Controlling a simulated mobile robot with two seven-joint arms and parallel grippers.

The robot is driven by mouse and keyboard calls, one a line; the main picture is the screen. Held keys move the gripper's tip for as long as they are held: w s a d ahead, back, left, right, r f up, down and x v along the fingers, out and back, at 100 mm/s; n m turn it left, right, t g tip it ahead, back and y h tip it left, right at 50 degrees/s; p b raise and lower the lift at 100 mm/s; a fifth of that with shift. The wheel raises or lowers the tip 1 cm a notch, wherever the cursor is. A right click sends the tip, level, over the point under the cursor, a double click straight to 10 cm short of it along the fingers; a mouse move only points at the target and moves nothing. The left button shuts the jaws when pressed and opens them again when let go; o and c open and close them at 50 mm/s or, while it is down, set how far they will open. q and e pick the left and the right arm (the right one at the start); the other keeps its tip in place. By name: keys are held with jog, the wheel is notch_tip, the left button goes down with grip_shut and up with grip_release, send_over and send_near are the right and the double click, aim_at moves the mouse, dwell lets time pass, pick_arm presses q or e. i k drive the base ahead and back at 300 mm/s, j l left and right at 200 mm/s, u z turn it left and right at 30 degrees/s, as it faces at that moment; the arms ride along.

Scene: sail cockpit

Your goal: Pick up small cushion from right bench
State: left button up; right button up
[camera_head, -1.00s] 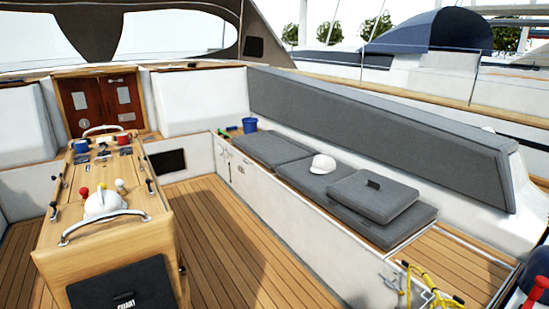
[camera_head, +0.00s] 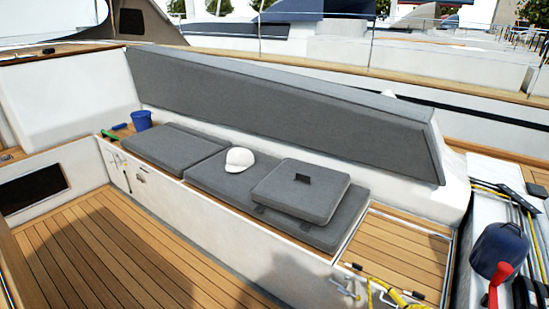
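The small cushion (camera_head: 301,190) is a grey square pad with a dark tab or handle on its top. It lies flat on a longer grey seat cushion (camera_head: 225,188) at the right end of the bench. No gripper shows in the head view, so I cannot see whether either is open or shut.
A white cap or helmet (camera_head: 240,159) sits just left of the small cushion. A blue bucket (camera_head: 141,119) stands at the bench's far left. A grey backrest (camera_head: 280,105) runs behind. The wooden deck (camera_head: 130,255) in front is clear. Yellow rope (camera_head: 392,293) lies at the bench's right end.

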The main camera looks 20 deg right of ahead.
aim_at(309, 191)
jog(key=i+l+u, duration=0.1)
jog(key=i, duration=0.3)
jog(key=i+l, duration=0.1)
jog(key=i, duration=0.3)
jog(key=i+l+u, duration=0.15)
jog(key=i, duration=0.3)
jog(key=i+j+u, duration=0.25)
jog(key=i, duration=0.3)
jog(key=i+u, duration=0.2)
jog(key=i, duration=0.4)
jog(key=i+z, duration=0.45)
jog(key=i+j+z, duration=0.25)
jog(key=z, duration=0.25)
jog(key=i+z, duration=0.15)
jog(key=z, duration=0.35)
jog(key=i+j+z, duration=0.15)
jog(key=z, duration=0.3)
